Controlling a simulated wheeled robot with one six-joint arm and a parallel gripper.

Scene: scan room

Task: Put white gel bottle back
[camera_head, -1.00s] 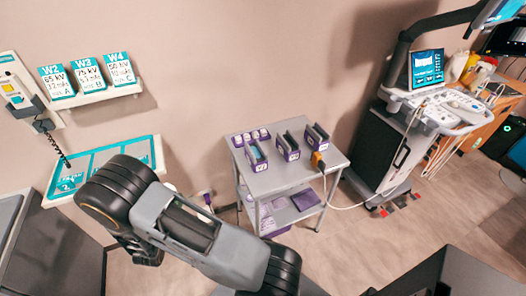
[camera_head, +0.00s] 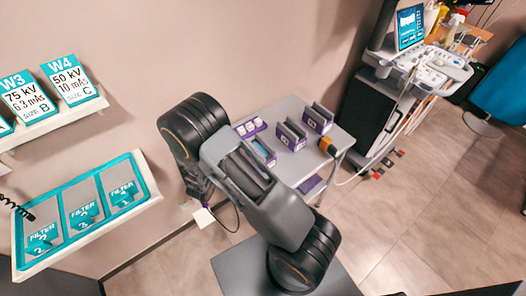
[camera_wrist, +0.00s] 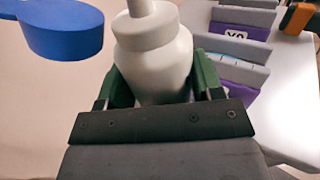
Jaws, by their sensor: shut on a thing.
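The white gel bottle (camera_wrist: 155,55) stands large in the middle of the wrist view, with a narrow neck at the top edge of the picture. My gripper (camera_wrist: 157,85) is shut on it, with a green-sided finger on each side of its body. The bottle's lower part is hidden behind the gripper's dark front plate. In the head view my arm covers the left part of the grey cart, and I cannot make out the gripper or the bottle there.
The grey cart (camera_head: 312,166) carries purple holders (camera_head: 290,135) and an orange-black device (camera_head: 327,146). In the wrist view, holders (camera_wrist: 235,45) are right of the bottle and a blue rounded object (camera_wrist: 55,30) is left. An ultrasound machine (camera_head: 415,62) stands right; a filter shelf (camera_head: 85,212) is left.

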